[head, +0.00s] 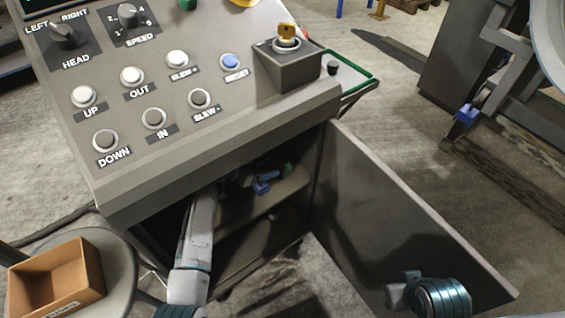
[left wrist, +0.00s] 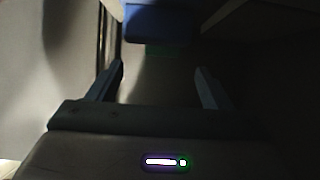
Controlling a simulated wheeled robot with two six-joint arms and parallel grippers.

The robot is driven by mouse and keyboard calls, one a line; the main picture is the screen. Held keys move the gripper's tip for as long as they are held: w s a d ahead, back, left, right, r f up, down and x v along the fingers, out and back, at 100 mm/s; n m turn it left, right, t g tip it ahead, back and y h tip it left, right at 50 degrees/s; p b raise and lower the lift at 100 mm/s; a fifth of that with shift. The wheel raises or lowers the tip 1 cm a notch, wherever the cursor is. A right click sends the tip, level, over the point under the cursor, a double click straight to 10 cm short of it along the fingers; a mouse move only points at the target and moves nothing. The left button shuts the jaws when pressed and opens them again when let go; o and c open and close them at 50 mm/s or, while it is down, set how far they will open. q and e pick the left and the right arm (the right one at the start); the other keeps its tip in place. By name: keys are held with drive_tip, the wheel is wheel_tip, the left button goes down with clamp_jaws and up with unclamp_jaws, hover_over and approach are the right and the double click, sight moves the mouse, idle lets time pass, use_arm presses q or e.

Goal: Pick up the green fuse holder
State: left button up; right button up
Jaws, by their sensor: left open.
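The green fuse holder (head: 288,169) is a small green piece on the shelf inside the open cabinet, toward the back right. A blue piece (head: 263,187) lies just in front and left of it. My left arm reaches into the cabinet from below, and its gripper (head: 240,181) is in shadow near the blue piece. In the left wrist view my left gripper (left wrist: 160,88) is open, with nothing between the fingers. Beyond the fingertips a blue block (left wrist: 160,25) shows, with a dark green strip (left wrist: 166,50) at its lower edge. My right gripper does not show clearly.
The control panel (head: 150,110) overhangs the cabinet opening. The cabinet door (head: 390,215) stands open to the right, with part of my right arm by its lower end. An open box (head: 60,278) sits on a round stool (head: 122,265) at left. The cabinet inside is dark and narrow.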

sight(280, 161)
use_arm(q)
drive_tip(key=x, duration=0.7)
drive_tip(key=shift+w+d, duration=0.1)
drive_tip(key=shift+w, duration=0.2)
drive_tip(key=c, duration=1.1)
